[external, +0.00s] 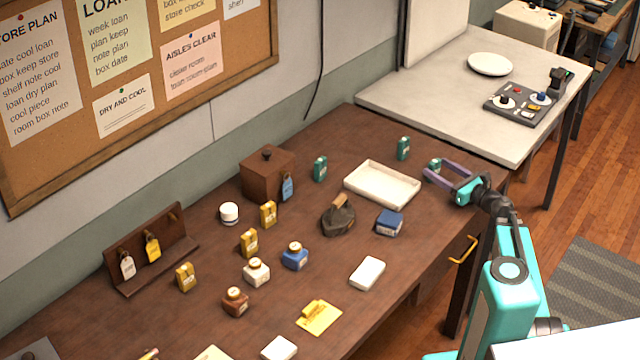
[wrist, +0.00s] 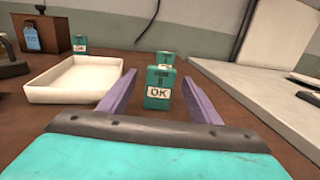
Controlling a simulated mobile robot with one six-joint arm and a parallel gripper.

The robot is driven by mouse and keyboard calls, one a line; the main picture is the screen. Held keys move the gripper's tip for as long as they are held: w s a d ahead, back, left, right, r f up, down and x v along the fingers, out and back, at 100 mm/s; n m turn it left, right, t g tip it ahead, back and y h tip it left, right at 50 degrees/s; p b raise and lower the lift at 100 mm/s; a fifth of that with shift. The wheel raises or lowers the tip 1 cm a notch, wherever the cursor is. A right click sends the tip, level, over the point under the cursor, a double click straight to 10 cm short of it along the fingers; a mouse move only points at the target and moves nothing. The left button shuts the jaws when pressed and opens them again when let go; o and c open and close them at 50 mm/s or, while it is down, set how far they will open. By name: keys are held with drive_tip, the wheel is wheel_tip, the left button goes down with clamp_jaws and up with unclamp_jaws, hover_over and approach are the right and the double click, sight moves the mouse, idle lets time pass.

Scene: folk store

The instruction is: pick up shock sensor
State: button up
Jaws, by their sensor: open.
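A small upright teal box with a white "OK" label, the likely shock sensor (wrist: 158,88), stands on the brown table between the fingers of my gripper (wrist: 158,77). Gaps show on both sides of it in the wrist view. In the external view my gripper (external: 434,167) reaches in from the right with purple fingers open around this box, which is partly hidden there. A second teal box (external: 403,147) stands just behind it; it also shows in the wrist view (wrist: 166,58). A third teal box (external: 320,168) stands farther left, near the wooden box.
A white tray (external: 381,198) lies close left of my gripper. A light side table (external: 450,85) adjoins at the back right.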

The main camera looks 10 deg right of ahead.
drive_tip(key=shift+x, duration=0.8)
drive_tip(key=shift+p+x, duration=0.55)
drive_tip(key=shift+x, duration=2)
drive_tip(key=c, duration=1.2)
drive_tip(key=shift+r, duration=0.2)
drive_tip(key=shift+r, duration=4.85)
